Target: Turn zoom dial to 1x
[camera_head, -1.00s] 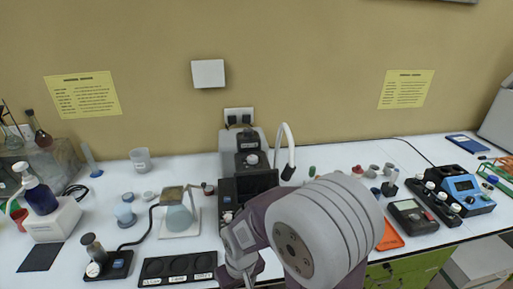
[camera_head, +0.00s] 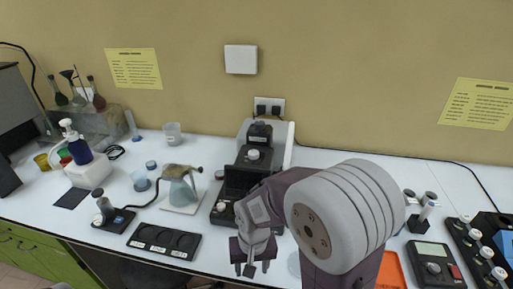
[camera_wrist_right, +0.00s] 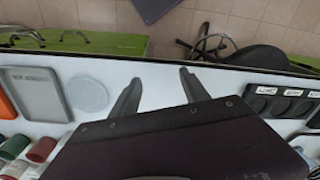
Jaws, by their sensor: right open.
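A grey and black instrument (camera_head: 250,182) stands against the wall in the middle of the bench in the head view. A pale round knob (camera_head: 253,154) is on its upper front, and smaller knobs (camera_head: 220,206) are low on its left. Which of these is the zoom dial, and any 1x mark, I cannot tell. My right gripper (camera_head: 254,268) is in front of the instrument, near the bench's front edge, pointing down. In the wrist view its two fingers (camera_wrist_right: 160,76) are apart with nothing between them. My right arm hides part of the instrument's lower right. My left gripper is not in view.
A black tray (camera_head: 150,246) with round wells lies left of my right gripper. A glass flask (camera_head: 181,190) on a stand is behind it. An orange tray (camera_head: 388,272) and a meter (camera_head: 436,264) are at the right. A grey tray (camera_wrist_right: 36,92) shows in the wrist view.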

